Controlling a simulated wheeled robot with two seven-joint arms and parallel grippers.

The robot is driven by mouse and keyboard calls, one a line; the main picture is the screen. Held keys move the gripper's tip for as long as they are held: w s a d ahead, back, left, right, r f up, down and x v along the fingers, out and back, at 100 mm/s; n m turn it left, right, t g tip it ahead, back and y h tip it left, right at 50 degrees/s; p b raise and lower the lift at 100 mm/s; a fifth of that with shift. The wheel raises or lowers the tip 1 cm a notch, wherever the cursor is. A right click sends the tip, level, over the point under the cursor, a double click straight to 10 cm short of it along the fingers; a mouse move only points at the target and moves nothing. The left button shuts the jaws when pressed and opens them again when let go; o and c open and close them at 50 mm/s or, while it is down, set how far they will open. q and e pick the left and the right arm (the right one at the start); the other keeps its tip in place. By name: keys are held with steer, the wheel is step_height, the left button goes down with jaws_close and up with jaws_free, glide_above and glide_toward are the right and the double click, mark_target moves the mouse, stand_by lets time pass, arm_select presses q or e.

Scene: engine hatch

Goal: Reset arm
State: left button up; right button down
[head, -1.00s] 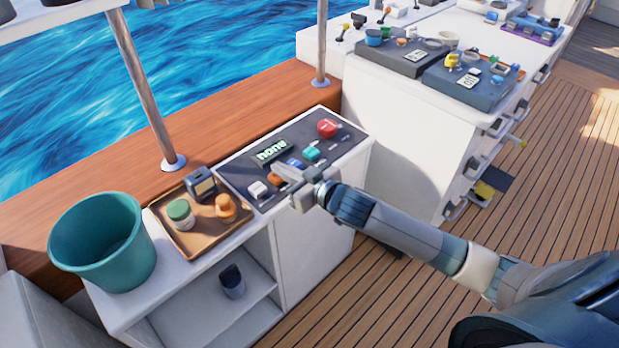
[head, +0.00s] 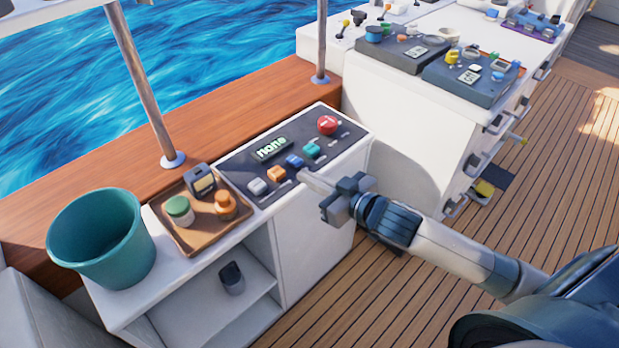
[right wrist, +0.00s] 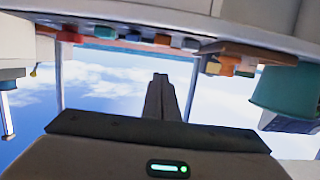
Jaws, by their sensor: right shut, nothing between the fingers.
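My right gripper (head: 308,180) is shut and empty. In the head view it is in front of the near edge of the dark control panel (head: 240,172), apart from the buttons. The panel has a display reading "none" (head: 271,148), a red round button (head: 327,125), and teal (head: 312,150), blue (head: 294,161), orange (head: 276,173) and white (head: 257,187) buttons. In the right wrist view the closed fingers (right wrist: 162,95) point at the sky, and the panel's buttons show upside down along the top. My left gripper is not in view.
A teal bucket (head: 100,238) and a brown tray (head: 190,243) with small containers stand on the white cabinet left of the panel. A dark cup-like object (head: 231,277) is on the shelf below. A larger white console (head: 405,112) stands behind. The wooden deck (head: 560,190) at right is clear.

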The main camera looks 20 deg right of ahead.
stand_by(0.3)
steer(key=s+d+f+m+g+h, duration=0.1)
steer(key=s+f, duration=0.1)
steer(key=f, duration=0.8)
steer(key=s+d+f+g+h+p, duration=0.1)
steer(key=s+f+g, duration=0.1)
steer(key=f, duration=0.9)
steer(key=s+d+f+m+g+h, duration=0.1)
steer(key=s+f+h, duration=0.1)
steer(key=f, duration=0.8)
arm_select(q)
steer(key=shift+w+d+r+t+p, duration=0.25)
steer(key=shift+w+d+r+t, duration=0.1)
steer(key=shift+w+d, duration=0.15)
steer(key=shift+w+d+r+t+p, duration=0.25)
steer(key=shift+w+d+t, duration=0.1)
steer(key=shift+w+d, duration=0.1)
arm_select(e)
steer(key=s+a+f+g, duration=0.2)
steer(key=s+a+f, duration=0.2)
steer(key=s+f, duration=0.6)
steer(key=s+a+f+g, duration=0.2)
steer(key=s+a+f, duration=0.1)
steer(key=s+f, duration=0.7)
steer(key=s, duration=0.2)
steer(key=shift+s+a+f+g, duration=0.3)
steer(key=shift+a+g, duration=0.05)
steer(key=shift+g, duration=0.05)
